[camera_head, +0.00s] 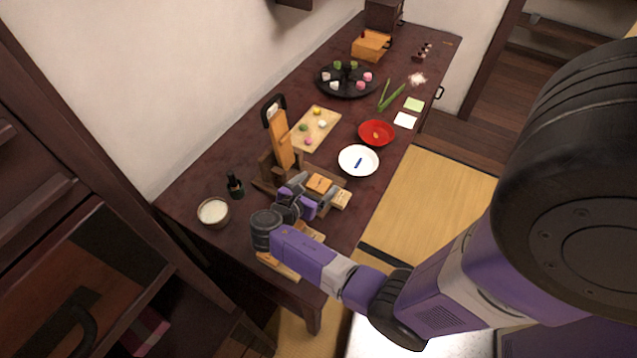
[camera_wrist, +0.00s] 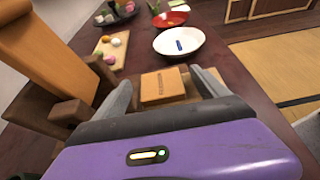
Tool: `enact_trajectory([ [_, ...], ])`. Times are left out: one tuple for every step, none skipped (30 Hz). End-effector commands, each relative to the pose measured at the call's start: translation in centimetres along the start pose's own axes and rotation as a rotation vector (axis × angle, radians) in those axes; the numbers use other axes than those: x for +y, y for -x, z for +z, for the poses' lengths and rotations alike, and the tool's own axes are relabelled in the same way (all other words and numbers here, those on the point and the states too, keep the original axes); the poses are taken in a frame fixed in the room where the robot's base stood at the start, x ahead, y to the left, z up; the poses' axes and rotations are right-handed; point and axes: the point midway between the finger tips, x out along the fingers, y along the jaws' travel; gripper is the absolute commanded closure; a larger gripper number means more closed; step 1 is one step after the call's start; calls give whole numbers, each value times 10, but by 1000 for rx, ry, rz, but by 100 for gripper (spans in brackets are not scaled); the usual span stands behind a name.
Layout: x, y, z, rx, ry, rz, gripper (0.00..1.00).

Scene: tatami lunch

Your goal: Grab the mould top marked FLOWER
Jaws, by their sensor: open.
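A square light-wood block (camera_wrist: 163,86) with small dark marking on its top lies ahead of my gripper (camera_wrist: 161,80) in the wrist view. It lies between the lines of the two grey fingers, which are apart and empty. The marking is too small to read, so I cannot tell whether it says FLOWER. In the head view, a similar wooden block (camera_head: 319,183) lies just beyond my gripper (camera_head: 322,196), and a paler marked piece (camera_head: 341,199) lies to its right. My fingers partly hide this area.
A tall orange-wood piece (camera_head: 283,140) in a dark wooden stand rises close to the left. A white bowl (camera_head: 345,168) with a blue item, a red bowl (camera_head: 376,142) and a board of coloured sweets (camera_head: 322,119) lie beyond. A cream-filled bowl (camera_head: 213,222) and dark bottle (camera_head: 235,186) stand left.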

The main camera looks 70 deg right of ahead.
Motion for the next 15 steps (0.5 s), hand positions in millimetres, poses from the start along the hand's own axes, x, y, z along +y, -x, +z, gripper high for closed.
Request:
enact_trajectory([
  [0,-6,0,0,0,-3,16],
  [0,-9,0,0,0,-1,16],
  [0,-12,0,0,0,-1,16],
  [0,-14,0,0,0,-1,16],
  [0,-15,0,0,0,-1,16],
  [0,-16,0,1,0,0,16],
  [1,-16,0,1,0,1,16],
  [1,-16,0,0,0,1,16],
  [1,-16,0,0,0,1,16],
  [1,-16,0,0,0,1,16],
  [1,-16,0,0,0,1,16],
  [1,-16,0,0,0,1,18],
  [1,-16,0,0,0,1,24],
  [1,-16,0,0,0,1,30],
  [1,-16,0,0,0,1,38],
])
